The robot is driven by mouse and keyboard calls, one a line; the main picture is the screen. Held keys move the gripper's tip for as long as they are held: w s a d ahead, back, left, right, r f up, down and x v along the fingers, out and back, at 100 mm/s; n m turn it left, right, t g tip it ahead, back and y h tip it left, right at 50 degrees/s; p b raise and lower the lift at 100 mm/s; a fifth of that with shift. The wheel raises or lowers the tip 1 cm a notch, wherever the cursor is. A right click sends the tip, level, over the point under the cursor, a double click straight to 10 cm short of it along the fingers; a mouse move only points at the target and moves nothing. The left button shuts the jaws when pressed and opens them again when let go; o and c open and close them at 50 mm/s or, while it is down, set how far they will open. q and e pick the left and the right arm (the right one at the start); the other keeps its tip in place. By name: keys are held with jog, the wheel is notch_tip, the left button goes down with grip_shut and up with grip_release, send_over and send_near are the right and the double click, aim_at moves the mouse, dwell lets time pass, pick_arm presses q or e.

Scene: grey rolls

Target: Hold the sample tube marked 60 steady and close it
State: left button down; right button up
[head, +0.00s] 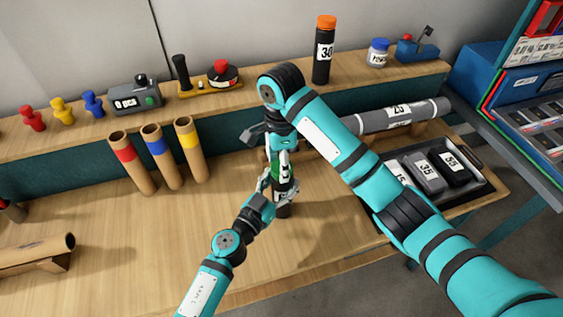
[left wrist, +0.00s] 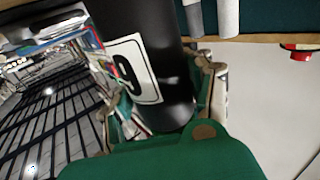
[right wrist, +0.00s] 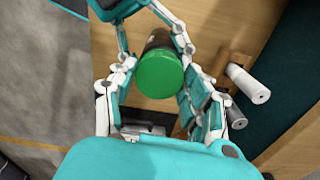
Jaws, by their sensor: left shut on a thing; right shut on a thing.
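The black sample tube (head: 282,210) stands upright over the bench, its white label partly covered by fingers. In the left wrist view the tube (left wrist: 137,28) is large and close, with part of a number on its label. My left gripper (head: 279,190) is shut around the tube's body. My right gripper (head: 283,160) is directly above it, pointing down. In the right wrist view a round green cap (right wrist: 159,73) lies between the fingers of my right gripper (right wrist: 160,85), which is shut on it. The cap is in line with the tube; whether it is seated is hidden.
Three cardboard tubes with red, blue and yellow bands (head: 157,160) stand to the left. A grey roll marked 25 (head: 398,116) and a tray (head: 478,188) of dark numbered pieces lie to the right. A black tube marked 30 (head: 324,62) stands on the back shelf.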

jog(key=m, duration=0.6)
jog(key=shift+w, duration=0.1)
jog(key=o, duration=0.8)
jog(key=shift+c, duration=0.2)
jog(key=shift+r, duration=2.25)
jog(key=shift+c, duration=0.3)
